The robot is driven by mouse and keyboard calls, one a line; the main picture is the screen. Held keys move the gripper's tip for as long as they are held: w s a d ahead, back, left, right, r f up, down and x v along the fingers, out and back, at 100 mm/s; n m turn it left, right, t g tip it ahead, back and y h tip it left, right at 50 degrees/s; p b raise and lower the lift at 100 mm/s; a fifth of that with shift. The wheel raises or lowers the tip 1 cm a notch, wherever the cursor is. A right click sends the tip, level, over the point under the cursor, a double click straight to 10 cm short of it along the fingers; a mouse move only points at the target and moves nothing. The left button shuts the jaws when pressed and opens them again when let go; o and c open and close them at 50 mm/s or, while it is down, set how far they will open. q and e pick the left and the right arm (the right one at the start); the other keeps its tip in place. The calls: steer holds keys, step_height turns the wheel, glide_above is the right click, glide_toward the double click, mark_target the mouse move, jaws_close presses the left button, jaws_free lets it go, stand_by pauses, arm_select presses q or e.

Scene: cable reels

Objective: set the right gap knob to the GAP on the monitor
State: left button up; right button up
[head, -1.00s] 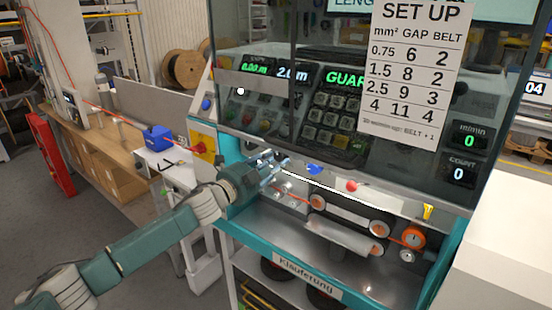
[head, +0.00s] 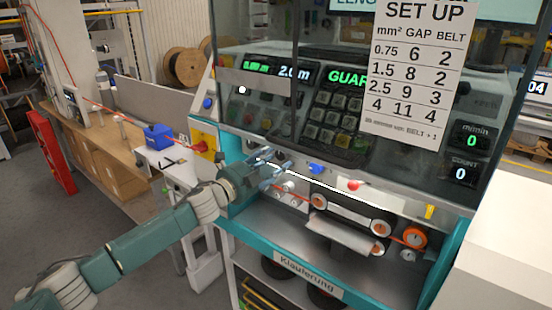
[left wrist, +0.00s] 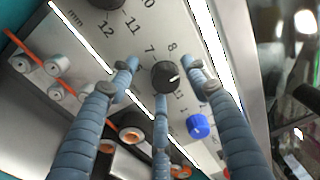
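My left gripper (head: 275,171) is at the upper left of the machine's front panel. In the left wrist view its blue-grey fingers (left wrist: 158,72) are spread around a black knob (left wrist: 163,77), with visible space at the sides. This is the right one of two black knobs. Its white mark points to the picture's right, between the 8 and the 11; a finger hides part of the scale. The left black knob (left wrist: 108,3) is cut off at the top edge. The monitor (head: 430,8) shows only its lower edge, with no GAP value readable. My right gripper is out of view.
A blue knob (left wrist: 198,126) sits close beside the black knob; it also shows in the head view (head: 316,168). A red knob (head: 353,186) is farther right. A SET UP sheet (head: 418,75) lists GAP and BELT values. Rollers and belts (head: 345,215) lie below the panel.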

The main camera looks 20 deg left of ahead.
arm_select(q)
steer(key=shift+r, duration=0.1)
steer(key=shift+s, duration=0.1)
steer(key=shift+s, duration=0.3)
steer(key=v, duration=1.1)
steer(key=shift+a, duration=0.2)
